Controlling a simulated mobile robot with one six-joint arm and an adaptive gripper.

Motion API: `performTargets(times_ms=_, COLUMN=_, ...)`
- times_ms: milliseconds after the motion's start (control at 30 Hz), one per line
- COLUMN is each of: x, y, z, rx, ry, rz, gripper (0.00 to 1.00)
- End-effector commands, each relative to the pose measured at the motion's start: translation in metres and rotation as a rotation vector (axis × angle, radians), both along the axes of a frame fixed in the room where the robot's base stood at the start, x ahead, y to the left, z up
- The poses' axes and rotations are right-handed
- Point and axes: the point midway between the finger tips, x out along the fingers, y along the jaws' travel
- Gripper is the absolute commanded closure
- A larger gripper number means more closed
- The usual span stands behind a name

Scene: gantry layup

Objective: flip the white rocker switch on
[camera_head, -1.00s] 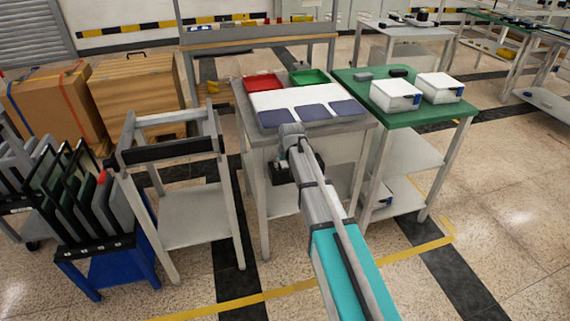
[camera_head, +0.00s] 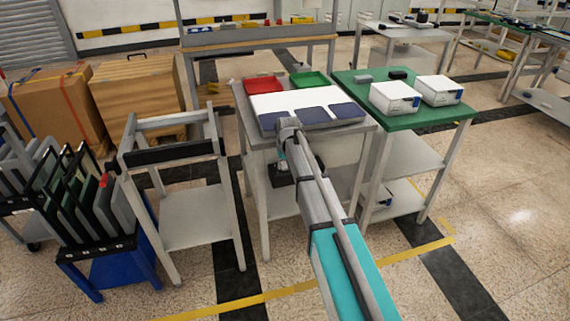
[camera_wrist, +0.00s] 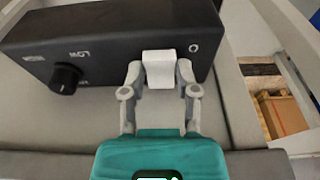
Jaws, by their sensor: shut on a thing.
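The white rocker switch (camera_wrist: 159,68) sits on the lower edge of a black control box (camera_wrist: 100,42) in the wrist view. The box has a round black knob (camera_wrist: 66,78), an upside-down "LOW" marking and an "O" to the right of the switch. My gripper (camera_wrist: 159,78) is shut on the switch, with one grey finger at its left side and one at its right. I cannot tell which way the rocker is tilted. In the head view my arm reaches to the front of the grey workbench, and its wrist hides much of that area.
The grey bench (camera_head: 350,128) carries a white sheet with dark blue pads, a red tray (camera_head: 263,84) and a green tray (camera_head: 310,79). A green-topped table (camera_head: 410,118) with white boxes stands close on the right.

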Motion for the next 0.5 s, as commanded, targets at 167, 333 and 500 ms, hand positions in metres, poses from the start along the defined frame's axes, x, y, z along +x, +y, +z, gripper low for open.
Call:
performTargets(times_ms=167, x=0.0007, y=0.0003, z=0.0004, rx=-0.006, ry=0.027, rz=0.000, gripper=1.00)
performTargets(times_ms=333, x=0.0002, y=0.0003, z=0.0001, rx=-0.006, ry=0.026, rz=0.000, gripper=1.00)
performTargets(times_ms=500, x=0.0002, y=0.0003, z=0.0002, rx=-0.005, ry=0.025, rz=0.000, gripper=0.38)
